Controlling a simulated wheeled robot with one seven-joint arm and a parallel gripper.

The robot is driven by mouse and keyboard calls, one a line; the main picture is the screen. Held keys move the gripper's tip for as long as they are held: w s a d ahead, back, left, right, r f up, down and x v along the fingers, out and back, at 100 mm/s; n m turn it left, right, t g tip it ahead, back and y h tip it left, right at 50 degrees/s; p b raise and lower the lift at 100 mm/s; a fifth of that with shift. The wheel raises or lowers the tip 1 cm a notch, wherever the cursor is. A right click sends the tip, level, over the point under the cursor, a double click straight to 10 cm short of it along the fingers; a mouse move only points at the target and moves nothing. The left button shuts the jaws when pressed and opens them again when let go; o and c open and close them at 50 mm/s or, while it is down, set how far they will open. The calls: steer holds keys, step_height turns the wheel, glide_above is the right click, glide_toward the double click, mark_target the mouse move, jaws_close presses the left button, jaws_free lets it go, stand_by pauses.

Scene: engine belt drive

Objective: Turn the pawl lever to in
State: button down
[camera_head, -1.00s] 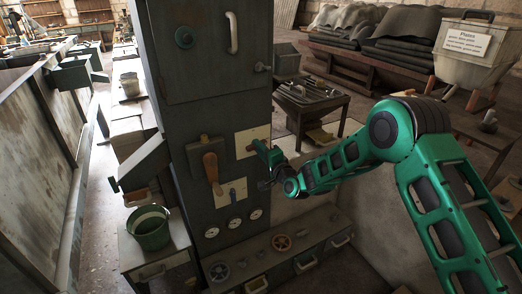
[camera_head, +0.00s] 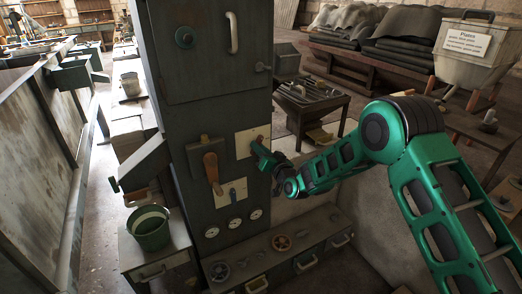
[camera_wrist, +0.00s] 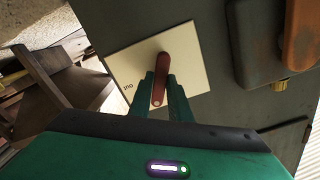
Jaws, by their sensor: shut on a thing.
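The pawl lever (camera_wrist: 161,68) is a short red handle on a cream plate with the word "out" printed at its lower left in the wrist view. In the head view the plate (camera_head: 243,145) is on the front of the dark cabinet, at its right edge. My gripper (camera_wrist: 159,92) has its two green fingers on either side of the lever and is shut on it. The lever's lower end shows between the fingers. In the head view my gripper (camera_head: 260,152) covers most of the lever. No "in" mark can be made out.
An orange-brown handle (camera_head: 211,170) hangs left of the plate. A low shelf with handwheels (camera_head: 281,243) runs along the cabinet's foot. A tool table (camera_head: 312,98) stands behind.

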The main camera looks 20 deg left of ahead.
steer(key=n, duration=0.5)
steer(key=shift+f, duration=0.15)
steer(key=shift+n, duration=0.4)
steer(key=c, duration=1.7)
jaws_free()
steer(key=v, duration=1)
steer(key=shift+s+d, duration=0.2)
steer(key=shift+d, duration=0.1)
